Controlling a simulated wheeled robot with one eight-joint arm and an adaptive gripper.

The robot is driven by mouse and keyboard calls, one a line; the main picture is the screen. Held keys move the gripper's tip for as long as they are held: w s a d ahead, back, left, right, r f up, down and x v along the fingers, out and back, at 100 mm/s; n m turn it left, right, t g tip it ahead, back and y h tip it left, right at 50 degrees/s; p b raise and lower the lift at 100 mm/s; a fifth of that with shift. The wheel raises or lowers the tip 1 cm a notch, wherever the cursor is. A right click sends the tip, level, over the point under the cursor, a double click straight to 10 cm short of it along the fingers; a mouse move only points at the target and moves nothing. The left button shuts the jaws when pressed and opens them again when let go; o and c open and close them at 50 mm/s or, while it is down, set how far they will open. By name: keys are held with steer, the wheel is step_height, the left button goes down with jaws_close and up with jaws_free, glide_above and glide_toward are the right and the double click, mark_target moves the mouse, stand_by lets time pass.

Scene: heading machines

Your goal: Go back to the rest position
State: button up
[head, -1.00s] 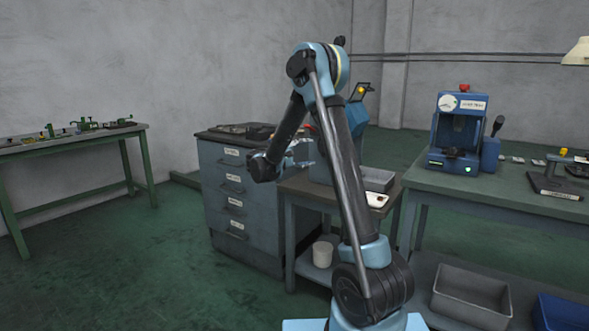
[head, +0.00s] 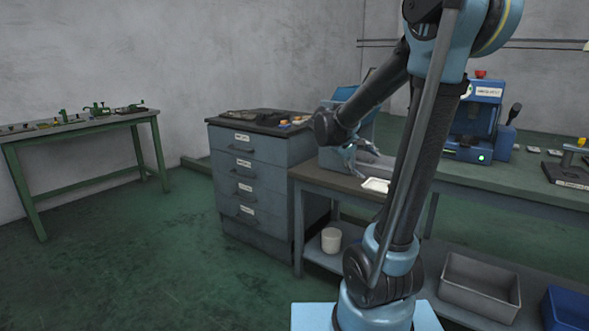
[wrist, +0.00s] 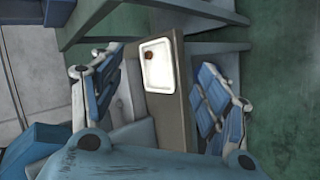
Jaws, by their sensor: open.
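My gripper (head: 362,152) hangs from my raised arm above the low bench beside the drawer cabinet in the head view. In the wrist view, my gripper (wrist: 160,105) has its two blue fingers spread wide, with nothing between them. Beyond the fingers lies a white tray (wrist: 159,78) on the bench, with a small brown round piece (wrist: 149,56) in it. The white tray also shows in the head view (head: 375,185), partly behind my arm.
A grey drawer cabinet (head: 245,190) stands left of the low bench (head: 335,180). A blue machine (head: 478,115) stands on the right bench. A green table (head: 85,128) with small fixtures is at far left. A grey bin (head: 480,287) sits low right. The floor between is clear.

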steer(key=s+a+f+m+y, duration=0.1)
steer(key=s+a+f+y, duration=0.1)
steer(key=s, duration=0.7)
steer(key=s+a+f+m+g+y, duration=0.1)
steer(key=s+a+f+m+y, duration=0.1)
steer(key=s+f+y, duration=0.2)
steer(key=s+a+f+m+y, duration=0.1)
steer(key=s+a+f+y, duration=0.1)
steer(key=s+f, duration=0.6)
steer(key=s+y, duration=0.1)
steer(key=s, duration=0.5)
steer(key=shift+a+f+m+g, duration=0.15)
steer(key=shift+m+g, duration=0.15)
steer(key=shift+g, duration=0.1)
steer(key=shift+s, duration=0.1)
steer(key=shift+w+f, duration=0.2)
steer(key=shift+w, duration=0.2)
steer(key=shift+c, duration=0.3)
